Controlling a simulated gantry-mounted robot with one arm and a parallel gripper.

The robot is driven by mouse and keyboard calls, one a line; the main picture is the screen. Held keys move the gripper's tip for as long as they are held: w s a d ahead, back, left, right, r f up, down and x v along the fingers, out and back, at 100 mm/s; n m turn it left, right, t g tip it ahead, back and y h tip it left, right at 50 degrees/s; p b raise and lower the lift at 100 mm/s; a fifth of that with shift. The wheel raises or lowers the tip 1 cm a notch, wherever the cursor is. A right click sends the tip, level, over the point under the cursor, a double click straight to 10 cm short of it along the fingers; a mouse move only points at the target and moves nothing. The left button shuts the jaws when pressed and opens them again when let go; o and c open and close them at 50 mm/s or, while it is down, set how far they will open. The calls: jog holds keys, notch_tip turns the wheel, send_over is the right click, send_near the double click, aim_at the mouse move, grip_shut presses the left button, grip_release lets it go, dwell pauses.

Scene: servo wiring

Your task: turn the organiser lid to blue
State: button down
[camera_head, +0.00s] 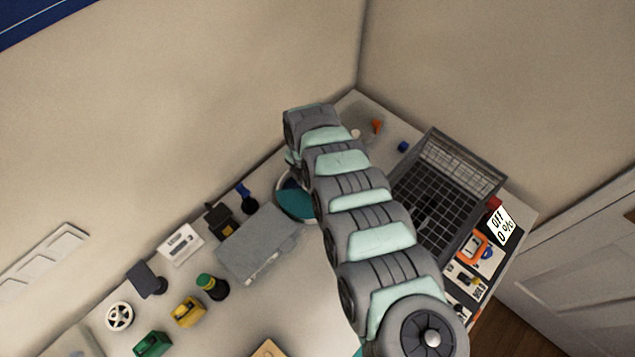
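A round teal disc with a pale rim (293,203) lies on the table, partly covered by my arm. It may be the organiser with its lid, but I cannot tell for sure. I see no blue sector or pointer on its visible part. My arm reaches from the lower right up toward the back of the table and passes over the disc's right side. My gripper is hidden behind my own arm links, so its fingers and anything between them do not show.
A grey box (262,243) stands left of the disc. A dark wire basket (450,193) is right of my arm. A blue-handled tool (246,197), a white wheel (120,316), and yellow (188,311) and green (153,344) blocks lie left. The table's front middle is mostly clear.

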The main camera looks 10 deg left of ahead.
dwell(0.3)
jog(key=c, duration=1)
grip_release()
jog(key=shift+r, duration=0.15)
notch_tip(320, 180, up, 11)
jog(key=shift+f+p, duration=0.2)
jog(key=shift+p, duration=0.15)
